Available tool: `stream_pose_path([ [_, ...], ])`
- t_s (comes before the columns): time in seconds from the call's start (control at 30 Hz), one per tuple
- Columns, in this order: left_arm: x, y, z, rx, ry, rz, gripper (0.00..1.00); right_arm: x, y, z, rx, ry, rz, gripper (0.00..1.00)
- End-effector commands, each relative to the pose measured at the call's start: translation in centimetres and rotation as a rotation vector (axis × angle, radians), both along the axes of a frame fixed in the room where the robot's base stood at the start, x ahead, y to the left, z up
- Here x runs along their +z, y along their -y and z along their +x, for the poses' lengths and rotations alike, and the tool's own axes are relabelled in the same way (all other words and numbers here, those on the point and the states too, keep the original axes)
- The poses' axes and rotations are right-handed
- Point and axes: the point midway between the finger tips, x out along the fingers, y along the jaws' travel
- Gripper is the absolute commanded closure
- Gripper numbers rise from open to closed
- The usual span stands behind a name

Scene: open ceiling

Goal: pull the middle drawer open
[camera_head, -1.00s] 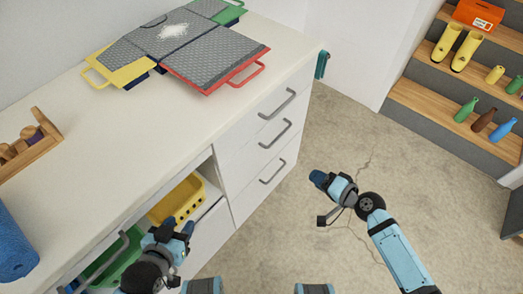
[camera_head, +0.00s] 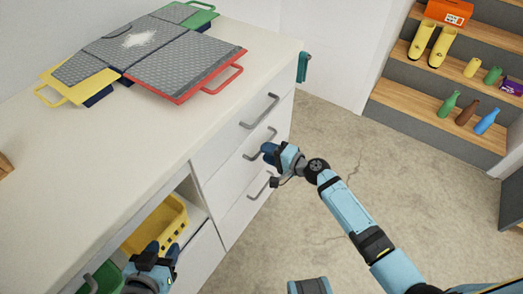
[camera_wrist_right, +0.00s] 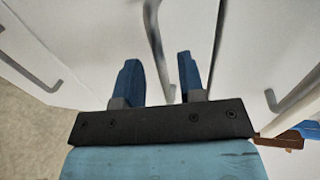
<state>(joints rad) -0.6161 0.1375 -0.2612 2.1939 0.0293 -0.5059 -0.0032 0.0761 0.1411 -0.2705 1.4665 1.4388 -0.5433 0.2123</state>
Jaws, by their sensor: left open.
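The middle drawer (camera_head: 225,183) is a white front in the counter's stack of three, flush and shut. Its grey bar handle (camera_head: 268,137) is partly hidden by my right gripper (camera_head: 268,153). In the right wrist view, the blue fingers of my right gripper (camera_wrist_right: 159,78) are apart, with a grey handle (camera_wrist_right: 157,45) running between them. A gap shows on both sides, so it is not clamped. My left gripper (camera_head: 160,250) is open and empty, low by the yellow basket.
The top drawer handle (camera_head: 260,112) and bottom drawer handle (camera_head: 262,187) are close above and below. A yellow basket (camera_head: 160,224) stands in the open compartment at left. The floor (camera_head: 335,150) before the drawers is clear.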

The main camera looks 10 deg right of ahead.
Motion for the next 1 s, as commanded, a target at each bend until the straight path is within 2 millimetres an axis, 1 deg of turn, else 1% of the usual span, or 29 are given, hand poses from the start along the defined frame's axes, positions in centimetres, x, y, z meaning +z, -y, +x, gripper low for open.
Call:
stream_pose_path([
  [0.03, -0.1, 0.0, 0.0, 0.000, 0.001, 0.000, 0.57, -0.2, -0.6, 0.6, 0.001, 0.000, 0.002, 0.64],
  [0.1, -0.1, 0.0, 0.1, 0.001, 0.003, -0.002, 0.57, -0.4, -1.1, 1.2, 0.000, 0.001, 0.001, 0.64],
  [0.2, 0.0, 0.0, 0.1, 0.001, 0.005, -0.003, 0.57, -0.5, -1.7, 1.7, -0.001, 0.000, 0.001, 0.64],
  [0.33, 0.1, 0.0, 0.2, 0.001, 0.007, -0.003, 0.57, -0.6, -2.0, 2.0, -0.001, 0.001, 0.001, 0.64],
  [0.57, 0.1, -0.1, 0.2, 0.001, 0.007, -0.003, 0.57, -0.6, -2.0, 2.0, -0.001, 0.000, 0.000, 0.64],
  [0.6, 0.1, -0.1, 0.2, 0.001, 0.007, -0.003, 0.57, -0.6, -2.0, 2.0, -0.001, 0.000, 0.000, 0.73],
  [0.67, 0.1, -0.1, 0.2, 0.001, 0.007, -0.003, 0.57, -0.6, -2.0, 2.0, -0.001, 0.000, 0.000, 0.87],
  [0.7, 0.1, -0.1, 0.2, 0.001, 0.007, -0.003, 0.57, -0.6, -2.0, 2.0, -0.001, 0.000, 0.000, 0.96],
  [0.73, 0.1, -0.1, 0.2, 0.001, 0.007, -0.003, 0.57, -0.6, -2.0, 2.0, -0.001, 0.000, 0.000, 1.00],
  [1.0, 0.1, 0.0, 0.2, 0.000, 0.008, -0.004, 0.57, -0.6, -1.9, 1.9, -0.001, 0.000, 0.000, 1.00],
])
